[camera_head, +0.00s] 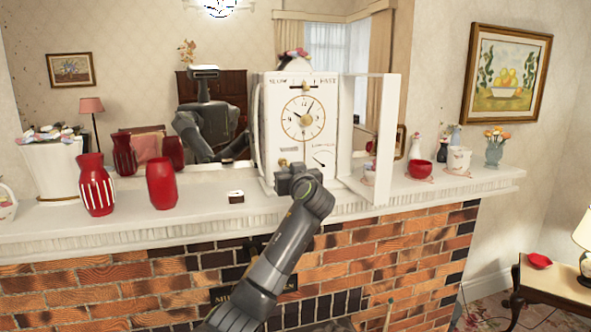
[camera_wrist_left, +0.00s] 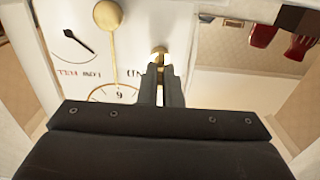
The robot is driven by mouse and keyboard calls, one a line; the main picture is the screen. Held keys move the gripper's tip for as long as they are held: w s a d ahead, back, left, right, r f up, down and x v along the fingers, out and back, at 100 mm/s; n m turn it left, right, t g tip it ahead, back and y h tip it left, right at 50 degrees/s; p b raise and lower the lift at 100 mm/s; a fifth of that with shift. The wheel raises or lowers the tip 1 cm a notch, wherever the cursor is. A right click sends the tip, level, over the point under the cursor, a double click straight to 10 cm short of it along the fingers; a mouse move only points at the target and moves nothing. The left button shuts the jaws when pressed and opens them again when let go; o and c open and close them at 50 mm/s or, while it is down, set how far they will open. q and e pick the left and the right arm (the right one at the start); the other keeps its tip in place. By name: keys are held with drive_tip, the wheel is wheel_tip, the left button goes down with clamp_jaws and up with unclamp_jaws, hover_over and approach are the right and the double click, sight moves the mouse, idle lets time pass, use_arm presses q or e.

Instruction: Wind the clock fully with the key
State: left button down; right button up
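The white clock (camera_head: 303,122) stands upright on the mantel, its glazed door (camera_head: 385,130) swung open to the right. Its round dial, pendulum and small gauge (camera_head: 323,158) show on the front. In the left wrist view the clock face (camera_wrist_left: 118,50) appears upside down, with the gauge (camera_wrist_left: 72,42) marked LOW and FULL. My left gripper (camera_wrist_left: 161,70) is at the clock's lower left front, beside the lettering by the winding hole. Its fingers are close together on the gold key (camera_wrist_left: 160,52), which is mostly hidden by them. My right gripper is not in view.
Red vases (camera_head: 161,183) and a small dark-and-white box (camera_head: 235,196) stand left of the clock on the mantel (camera_head: 210,222). A mirror behind reflects the room and me.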

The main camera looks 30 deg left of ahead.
use_arm(q)
drive_tip(key=shift+r+m+p, duration=0.15)
drive_tip(key=shift+m+p, duration=0.35)
drive_tip(key=shift+p, duration=0.15)
drive_tip(key=shift+m+p, duration=1)
drive_tip(key=shift+m, duration=0.1)
drive_tip(key=shift+s+a+m+p, duration=0.1)
drive_tip(key=shift+m+p, duration=0.25)
drive_tip(key=shift+m, duration=0.35)
